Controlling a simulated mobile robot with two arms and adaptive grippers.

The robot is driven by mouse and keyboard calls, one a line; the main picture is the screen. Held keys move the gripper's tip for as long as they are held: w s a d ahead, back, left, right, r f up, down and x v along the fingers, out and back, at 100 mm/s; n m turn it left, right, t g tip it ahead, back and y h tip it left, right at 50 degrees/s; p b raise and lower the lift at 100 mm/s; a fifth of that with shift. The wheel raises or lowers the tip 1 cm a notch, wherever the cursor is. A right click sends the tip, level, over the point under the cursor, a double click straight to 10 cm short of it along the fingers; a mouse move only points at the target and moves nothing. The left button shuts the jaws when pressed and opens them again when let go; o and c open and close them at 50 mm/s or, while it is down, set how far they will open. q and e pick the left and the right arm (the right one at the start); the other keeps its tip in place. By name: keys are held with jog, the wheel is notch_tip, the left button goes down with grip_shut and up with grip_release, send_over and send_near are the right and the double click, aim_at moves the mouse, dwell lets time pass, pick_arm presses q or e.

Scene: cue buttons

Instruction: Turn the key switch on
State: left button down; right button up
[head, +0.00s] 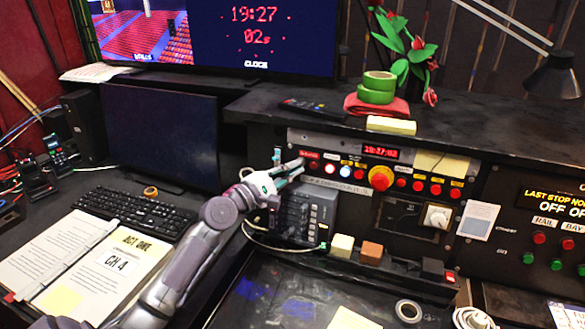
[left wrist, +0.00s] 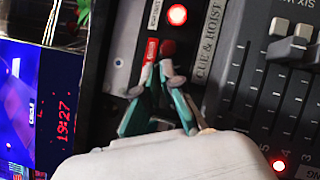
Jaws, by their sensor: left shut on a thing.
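My left gripper (head: 287,168) reaches from the left to the left end of the cue button panel (head: 340,184). In the left wrist view its green-and-grey fingers (left wrist: 162,78) are shut around a small part with a dark red top, apparently the key switch (left wrist: 168,47). It sits beside a red label (left wrist: 152,50) whose text I cannot read. The fingertips hide most of the switch, so its turn position cannot be told. My right gripper is in neither view.
A lit red button (left wrist: 177,14) is close to the fingers. A fader unit (head: 305,214) stands just below the gripper. A big red knob (head: 380,178) and several smaller buttons lie to the right. A monitor (head: 160,136) and keyboard (head: 130,212) are at left.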

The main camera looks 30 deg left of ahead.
pick_arm(q)
jog(key=m, duration=0.1)
jog(key=m+g+p, duration=0.2)
jog(key=m, duration=0.1)
jog(key=shift+r, duration=0.25)
jog(key=shift+f+m+g+h+p, duration=0.1)
jog(key=shift+m+g+h+p, duration=0.25)
jog(key=shift+m+p, duration=0.4)
jog(key=c, duration=1.3)
grip_release()
jog(key=shift+s+a, duration=0.1)
jog(key=shift+s, duration=0.1)
jog(key=v, duration=1.1)
jog(key=shift+s+r, duration=0.2)
jog(key=shift+s, duration=0.1)
